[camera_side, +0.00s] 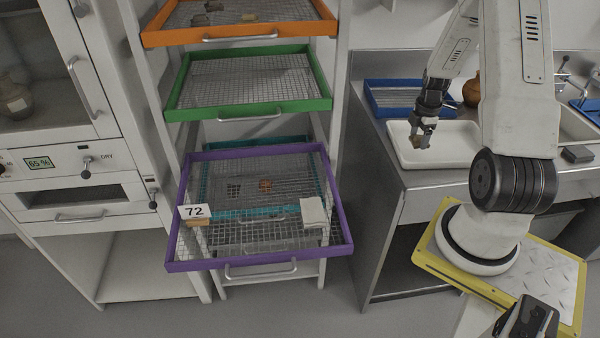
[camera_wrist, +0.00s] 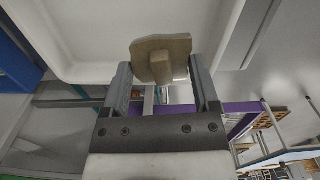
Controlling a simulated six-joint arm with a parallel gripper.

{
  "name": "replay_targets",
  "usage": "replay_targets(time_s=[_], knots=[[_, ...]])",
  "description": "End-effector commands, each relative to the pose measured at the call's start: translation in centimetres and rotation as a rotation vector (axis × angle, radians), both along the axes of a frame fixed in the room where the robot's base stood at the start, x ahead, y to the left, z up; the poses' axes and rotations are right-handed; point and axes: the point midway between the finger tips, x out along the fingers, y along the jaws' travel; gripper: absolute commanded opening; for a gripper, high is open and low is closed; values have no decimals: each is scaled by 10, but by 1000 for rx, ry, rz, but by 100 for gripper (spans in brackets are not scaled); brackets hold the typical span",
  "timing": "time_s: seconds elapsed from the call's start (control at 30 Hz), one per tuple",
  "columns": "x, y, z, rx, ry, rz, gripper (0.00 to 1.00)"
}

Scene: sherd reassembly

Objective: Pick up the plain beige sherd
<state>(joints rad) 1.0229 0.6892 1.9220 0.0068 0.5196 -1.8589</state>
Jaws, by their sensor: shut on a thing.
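The plain beige sherd (camera_wrist: 161,58) is between the two fingers of my gripper (camera_wrist: 160,84) in the wrist view. My gripper is shut on it, and part of the sherd sticks out past the fingertips. In the side view my gripper (camera_side: 422,134) hangs over the left part of the white tray (camera_side: 463,158) on the counter. The sherd shows there only as a small brownish patch (camera_side: 416,143) at the fingertips. It appears to be above the tray floor, but the exact gap is hard to tell.
Green (camera_side: 322,104) and orange (camera_side: 240,36) drawers sit above. A blue rack (camera_side: 377,108) and brown jar (camera_side: 471,92) stand behind the tray.

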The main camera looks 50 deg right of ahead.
Motion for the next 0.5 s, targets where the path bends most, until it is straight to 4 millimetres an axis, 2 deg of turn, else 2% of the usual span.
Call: replay_targets(time_s=[0.3, 0.5], knots=[[-22, 23, 40, -3, -2, -2, 16], [-41, 44, 57, -2, -1, -1, 16]])
